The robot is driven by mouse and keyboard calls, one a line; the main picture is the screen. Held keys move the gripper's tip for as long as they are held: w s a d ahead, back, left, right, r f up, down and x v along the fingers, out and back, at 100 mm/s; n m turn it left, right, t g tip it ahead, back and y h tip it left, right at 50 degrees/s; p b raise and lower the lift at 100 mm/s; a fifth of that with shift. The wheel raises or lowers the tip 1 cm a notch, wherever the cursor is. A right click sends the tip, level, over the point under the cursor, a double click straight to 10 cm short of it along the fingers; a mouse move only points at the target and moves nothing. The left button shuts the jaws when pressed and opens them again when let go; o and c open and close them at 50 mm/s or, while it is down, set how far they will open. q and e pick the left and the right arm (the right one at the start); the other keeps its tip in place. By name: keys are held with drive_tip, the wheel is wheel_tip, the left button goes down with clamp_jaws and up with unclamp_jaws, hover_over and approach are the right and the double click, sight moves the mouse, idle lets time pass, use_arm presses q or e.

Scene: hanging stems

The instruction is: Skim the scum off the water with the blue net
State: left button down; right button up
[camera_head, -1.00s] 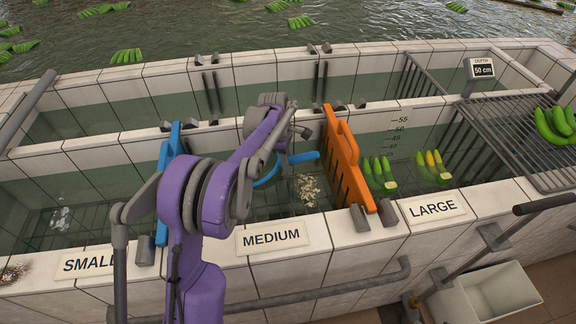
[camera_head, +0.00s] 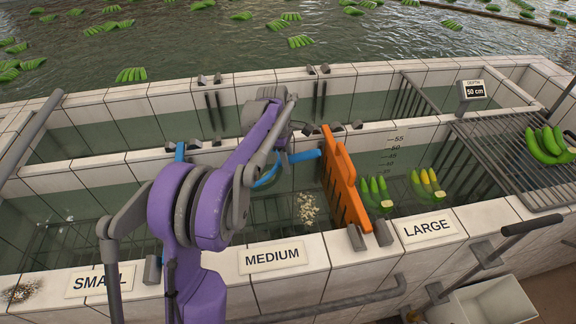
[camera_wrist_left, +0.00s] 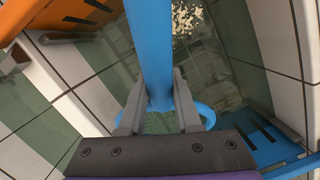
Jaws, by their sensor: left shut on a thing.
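My left gripper (camera_wrist_left: 158,105) is shut on the handle of the blue net (camera_wrist_left: 150,45) in the left wrist view. In the head view the blue net's handle (camera_head: 305,155) and part of its hoop show above the MEDIUM basin, left of the orange divider (camera_head: 345,185). My purple left arm hides much of the net. The pale scum (camera_head: 307,208) floats as a loose patch on the water, right of and nearer than the hoop. It also shows at the top of the left wrist view (camera_wrist_left: 187,18). I cannot tell whether the hoop touches the water. My right gripper is out of view.
The orange divider closes the basin's right side. A blue divider (camera_head: 180,150) stands left, mostly behind my arm. Green bananas (camera_head: 374,192) float in the LARGE basin. A metal rack (camera_head: 505,150) with bananas lies at right. The tiled front wall bears the MEDIUM label (camera_head: 272,257).

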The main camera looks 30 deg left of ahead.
use_arm(q)
wheel_tip(320, 180, up, 8)
drive_tip(key=p, duration=0.2)
drive_tip(key=shift+p, duration=0.35)
wheel_tip(320, 180, up, 2)
drive_tip(key=shift+r, duration=1.45)
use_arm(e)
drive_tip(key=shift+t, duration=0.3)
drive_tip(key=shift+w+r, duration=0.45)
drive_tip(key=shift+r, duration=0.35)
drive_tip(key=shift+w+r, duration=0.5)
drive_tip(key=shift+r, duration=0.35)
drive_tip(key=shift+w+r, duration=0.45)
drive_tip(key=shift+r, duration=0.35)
